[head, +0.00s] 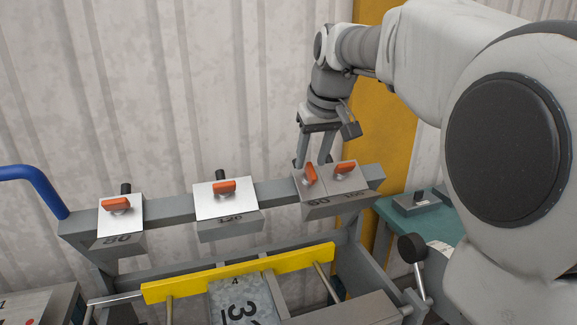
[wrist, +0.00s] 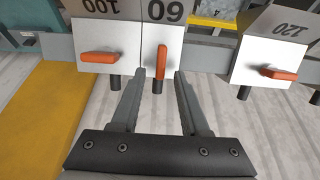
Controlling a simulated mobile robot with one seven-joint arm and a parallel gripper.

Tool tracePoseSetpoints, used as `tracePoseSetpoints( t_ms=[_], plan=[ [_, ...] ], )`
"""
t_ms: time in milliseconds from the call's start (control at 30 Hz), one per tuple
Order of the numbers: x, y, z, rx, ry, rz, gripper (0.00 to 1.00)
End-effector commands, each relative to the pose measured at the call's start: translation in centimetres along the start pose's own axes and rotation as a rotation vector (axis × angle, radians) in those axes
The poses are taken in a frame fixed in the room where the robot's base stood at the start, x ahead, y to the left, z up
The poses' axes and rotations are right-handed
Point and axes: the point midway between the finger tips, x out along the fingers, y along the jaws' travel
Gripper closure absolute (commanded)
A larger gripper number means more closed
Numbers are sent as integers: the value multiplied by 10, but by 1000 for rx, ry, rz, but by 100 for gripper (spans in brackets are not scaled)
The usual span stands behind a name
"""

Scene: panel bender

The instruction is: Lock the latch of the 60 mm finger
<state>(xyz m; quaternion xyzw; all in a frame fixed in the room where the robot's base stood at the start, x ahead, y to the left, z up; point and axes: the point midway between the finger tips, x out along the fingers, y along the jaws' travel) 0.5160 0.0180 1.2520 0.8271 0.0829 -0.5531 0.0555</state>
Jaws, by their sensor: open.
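The 60 mm finger (head: 314,199) hangs on the grey beam, side by side with the 100 finger (head: 347,184). Its orange latch (head: 310,174) stands near upright, unlike the other latches, which lie sideways. In the wrist view the 60 finger (wrist: 170,38) is upside down, its latch (wrist: 161,62) pointing along the gap between my fingertips. My gripper (head: 313,160) is open and empty behind the beam at the latch. In the wrist view my gripper (wrist: 160,76) has one fingertip on each side of the latch's line; contact cannot be told.
The 120 finger (head: 226,199) and the 80 finger (head: 120,217) hang further left on the beam (head: 165,202). A yellow bar (head: 240,272) lies in front and below. A corrugated wall (head: 190,90) stands behind. A black-knobbed lever (head: 412,248) is at right.

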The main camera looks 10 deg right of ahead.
Motion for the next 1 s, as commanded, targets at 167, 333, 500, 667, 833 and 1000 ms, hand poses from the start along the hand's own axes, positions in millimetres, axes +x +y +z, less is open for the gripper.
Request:
tracePoseSetpoints(
  t_ms=[167,333,500,667,833,1000],
  plan=[
    [20,0,0,-1,-2,-1,55],
    [25,0,0,-1,1,0,55],
    [24,0,0,-1,1,0,55],
    [24,0,0,0,1,0,78],
    [24,0,0,0,1,0,100],
    [24,0,0,0,1,0,100]
  ],
)
